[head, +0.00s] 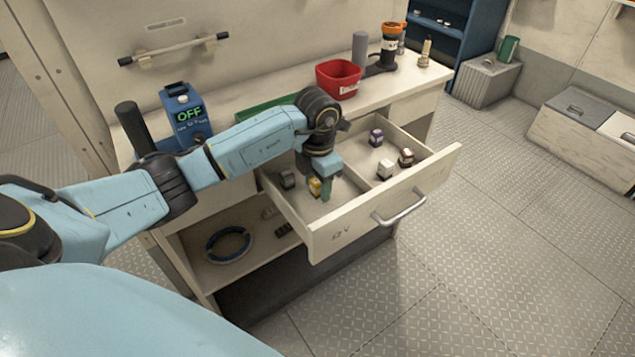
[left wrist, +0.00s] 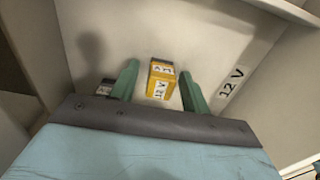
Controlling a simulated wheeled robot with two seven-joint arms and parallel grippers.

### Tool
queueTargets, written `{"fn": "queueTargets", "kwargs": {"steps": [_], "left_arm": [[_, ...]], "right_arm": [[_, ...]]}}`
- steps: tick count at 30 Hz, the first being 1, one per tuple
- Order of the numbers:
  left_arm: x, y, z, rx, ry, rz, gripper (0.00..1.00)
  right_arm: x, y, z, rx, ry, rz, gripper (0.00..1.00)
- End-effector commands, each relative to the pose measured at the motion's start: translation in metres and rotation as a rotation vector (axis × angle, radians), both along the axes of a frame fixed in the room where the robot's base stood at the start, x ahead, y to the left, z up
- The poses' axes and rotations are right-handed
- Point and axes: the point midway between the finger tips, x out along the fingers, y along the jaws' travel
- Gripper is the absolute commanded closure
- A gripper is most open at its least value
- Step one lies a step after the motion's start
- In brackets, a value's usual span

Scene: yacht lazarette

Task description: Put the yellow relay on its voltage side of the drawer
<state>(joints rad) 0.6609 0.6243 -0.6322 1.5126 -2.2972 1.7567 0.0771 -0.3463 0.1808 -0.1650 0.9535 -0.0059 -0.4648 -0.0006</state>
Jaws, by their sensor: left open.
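The yellow relay (head: 314,187) is in the left compartment of the open drawer (head: 425,183). In the left wrist view the yellow relay (left wrist: 159,82) shows "12 V" on its label, and the wall of this compartment carries a "12 V" label (left wrist: 231,82). My left gripper (head: 322,190) reaches down into that compartment. Its green fingers (left wrist: 159,88) are apart, one on each side of the relay, with gaps showing. It cannot be told whether the relay rests fully on the drawer floor. My right gripper is in neither view.
A dark relay (head: 287,178) sits left of the yellow one. Purple (head: 376,137), white (head: 385,169) and brown (head: 406,157) relays are in the right compartment, past a divider. A red bin (head: 338,79) and an "OFF" meter (head: 186,115) stand on the bench.

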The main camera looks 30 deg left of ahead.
Motion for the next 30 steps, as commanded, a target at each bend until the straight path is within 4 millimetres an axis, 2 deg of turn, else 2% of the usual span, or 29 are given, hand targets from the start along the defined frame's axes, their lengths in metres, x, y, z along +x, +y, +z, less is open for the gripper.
{"fn": "queueTargets", "kwargs": {"steps": [6,15,21,30], "left_arm": [[0.001,0.000,0.041,0.001,-0.005,-0.002,0.53],[0.001,0.000,0.101,0.001,-0.003,0.000,0.53],[0.000,0.000,0.119,0.000,0.000,-0.001,0.53],[0.000,0.000,0.121,0.000,0.000,0.000,0.53]], "right_arm": [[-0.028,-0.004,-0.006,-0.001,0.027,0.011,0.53],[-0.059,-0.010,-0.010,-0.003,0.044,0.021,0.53],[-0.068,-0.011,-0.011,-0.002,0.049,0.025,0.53],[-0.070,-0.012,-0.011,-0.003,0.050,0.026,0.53]]}}
